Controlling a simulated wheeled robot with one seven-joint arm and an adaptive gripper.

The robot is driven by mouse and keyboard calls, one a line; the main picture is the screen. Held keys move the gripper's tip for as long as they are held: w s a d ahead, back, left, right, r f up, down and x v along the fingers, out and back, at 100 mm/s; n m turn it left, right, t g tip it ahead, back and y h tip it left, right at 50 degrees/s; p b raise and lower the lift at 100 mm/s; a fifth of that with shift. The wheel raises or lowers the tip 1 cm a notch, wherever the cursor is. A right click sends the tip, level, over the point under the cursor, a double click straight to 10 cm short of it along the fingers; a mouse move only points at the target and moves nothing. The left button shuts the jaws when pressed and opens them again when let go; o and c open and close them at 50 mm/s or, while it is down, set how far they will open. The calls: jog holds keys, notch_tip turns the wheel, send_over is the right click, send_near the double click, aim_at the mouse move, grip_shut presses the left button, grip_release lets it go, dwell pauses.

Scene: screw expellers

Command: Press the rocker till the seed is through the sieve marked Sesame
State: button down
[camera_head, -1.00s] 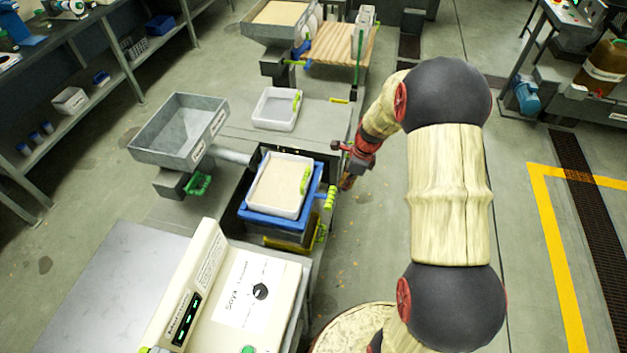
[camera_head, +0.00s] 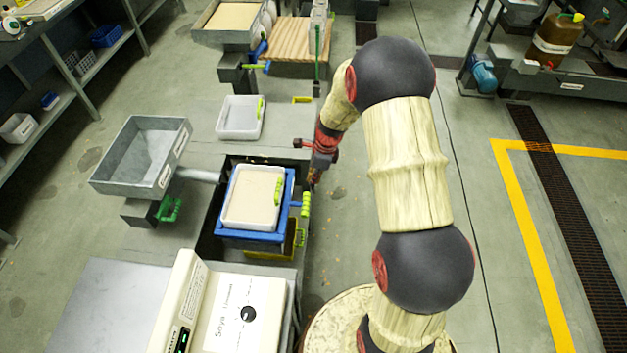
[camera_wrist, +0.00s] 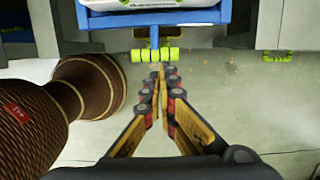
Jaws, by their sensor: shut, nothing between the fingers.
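My gripper (camera_wrist: 158,72) is shut and empty. In the wrist view its fingertips are just below a yellow-green ribbed handle (camera_wrist: 141,55) on a blue frame (camera_wrist: 190,17); I cannot tell if they touch. In the head view my gripper (camera_head: 313,176) is right of that frame (camera_head: 252,236), which holds a white tray (camera_head: 228,205) of pale tan seed (camera_head: 250,195). An empty grey hopper (camera_head: 155,150) stands at left with a white label too small to read; a green handle (camera_head: 170,208) is below it. I cannot identify the rocker or a Sesame mark.
A cream control box (camera_head: 240,305) marked Soya, with a dark dial, stands in front. Behind are an empty white tray (camera_head: 240,118) and a filled hopper (camera_head: 230,18) beside a wooden board (camera_head: 293,42). A brown woven object (camera_wrist: 35,125) is left of my gripper.

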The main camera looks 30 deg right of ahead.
jog(key=f+b, duration=0.1)
jog(key=f, duration=0.2)
jog(key=a+f+b, duration=0.1)
jog(key=f, duration=0.3)
jog(key=w+f+b, duration=0.1)
jog(key=f, duration=0.2)
jog(key=shift+w+a+f, duration=0.1)
jog(key=shift+a+f, duration=0.2)
jog(key=shift+a, duration=0.05)
jog(key=f, duration=0.5)
jog(key=shift+s+d+b, duration=0.1)
jog(key=shift+s+b, duration=0.1)
jog(key=shift+b, duration=0.2)
jog(key=shift+s+f, duration=0.35)
jog(key=shift+f, duration=0.15)
jog(key=p, duration=0.6)
send_near(306, 201)
jog(key=d, duration=0.1)
jog(key=s+d+r, duration=0.1)
jog(key=d+r, duration=0.1)
jog(key=shift+s, duration=0.35)
